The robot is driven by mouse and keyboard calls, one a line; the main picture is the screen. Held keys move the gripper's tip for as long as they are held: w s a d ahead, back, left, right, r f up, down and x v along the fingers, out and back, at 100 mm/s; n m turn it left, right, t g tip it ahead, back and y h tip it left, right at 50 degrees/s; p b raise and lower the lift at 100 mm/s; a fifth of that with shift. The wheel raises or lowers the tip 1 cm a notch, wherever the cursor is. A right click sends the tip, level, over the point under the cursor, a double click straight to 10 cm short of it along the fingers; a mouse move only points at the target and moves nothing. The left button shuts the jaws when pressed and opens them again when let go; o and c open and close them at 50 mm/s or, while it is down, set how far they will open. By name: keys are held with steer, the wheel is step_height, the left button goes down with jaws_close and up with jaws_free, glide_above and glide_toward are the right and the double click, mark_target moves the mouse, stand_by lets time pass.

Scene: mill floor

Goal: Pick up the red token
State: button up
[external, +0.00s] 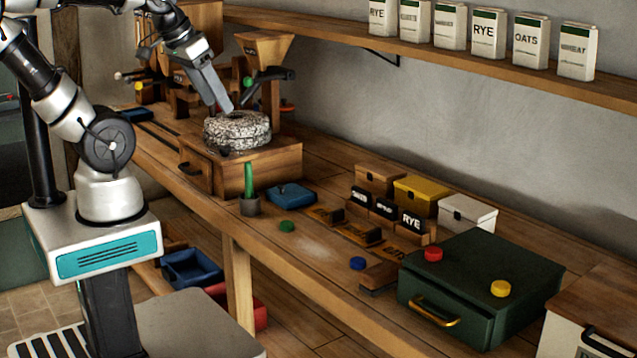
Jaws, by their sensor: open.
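The red token (433,254) is a small round disc lying on top of the dark green box with a brass handle (470,290), near the box's left back part. Nothing covers it. My gripper (250,90) is at the upper left, above the millstone and in front of the wooden hopper.
A yellow token (500,288) shares the box top. A blue token (357,263) and a green token (287,226) lie on the bench. A shelf (430,50) runs above.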

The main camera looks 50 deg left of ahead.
steer(key=m+g+h+b, duration=0.2)
steer(key=m+h+b, duration=0.1)
steer(key=m+b, duration=0.5)
glide_above(432, 250)
steer(key=s+a, duration=0.2)
steer(key=shift+m, duration=0.5)
steer(key=f, duration=2.1)
steer(key=shift+w+d+f+p, duration=0.2)
steer(key=shift+d+f+p, duration=0.1)
steer(key=shift+p, duration=0.1)
steer(key=shift+s+x, duration=0.15)
steer(key=shift+x, duration=1.2)
steer(key=shift+s+x, duration=0.15)
steer(key=shift+x, duration=1.15)
steer(key=shift+a+f, duration=0.1)
steer(key=shift+a, duration=0.05)
steer(key=shift+c, duration=0.5)
steer(key=c, duration=1)
